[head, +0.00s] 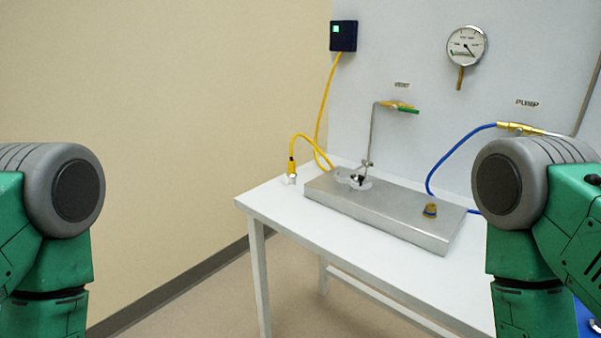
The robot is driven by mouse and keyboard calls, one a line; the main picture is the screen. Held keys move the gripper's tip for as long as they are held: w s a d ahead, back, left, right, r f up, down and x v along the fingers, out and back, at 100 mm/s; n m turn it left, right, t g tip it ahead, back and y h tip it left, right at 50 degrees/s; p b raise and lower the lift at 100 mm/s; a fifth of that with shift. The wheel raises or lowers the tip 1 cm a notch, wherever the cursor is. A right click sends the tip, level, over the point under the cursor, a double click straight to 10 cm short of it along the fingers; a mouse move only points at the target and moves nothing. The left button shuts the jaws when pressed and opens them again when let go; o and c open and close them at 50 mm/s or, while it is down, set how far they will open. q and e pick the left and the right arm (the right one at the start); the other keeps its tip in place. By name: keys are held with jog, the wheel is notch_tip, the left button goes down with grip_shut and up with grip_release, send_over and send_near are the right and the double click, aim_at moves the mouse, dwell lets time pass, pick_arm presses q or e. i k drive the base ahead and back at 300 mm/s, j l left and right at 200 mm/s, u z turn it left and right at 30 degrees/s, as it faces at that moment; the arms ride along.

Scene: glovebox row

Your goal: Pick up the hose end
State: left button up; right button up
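A blue hose (440,165) hangs in a curve from a brass fitting (510,127) on the wall under the "PUMP" label. Its lower part reaches the table behind a metal plate and passes out of sight behind my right arm, so its other end is hidden. A yellow hose or cable (321,110) runs from a dark wall box down to the table and loops to a yellow connector (291,168) standing on a small white base. Both my arms show at the picture's sides, but neither gripper is in view.
The white table (275,205) carries a raised metal plate (385,213) with a brass cap (430,211) and a clamp-like part (353,178). A thin bent pipe (373,130) rises to a brass and green valve (400,106). A gauge (466,46) and dark box (343,36) are on the wall.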

aim_at(291, 173)
jog(key=i+j+z, duration=0.1)
jog(key=z, duration=0.7)
jog(key=i+j+z, duration=0.3)
jog(key=j, duration=0.2)
jog(key=j+z, duration=0.25)
jog(key=j, duration=0.2)
jog(key=i+j+z, duration=0.1)
jog(key=j+z, duration=0.2)
jog(key=j, duration=0.25)
jog(key=j+z, duration=0.3)
jog(key=j, duration=0.25)
jog(key=i, duration=0.05)
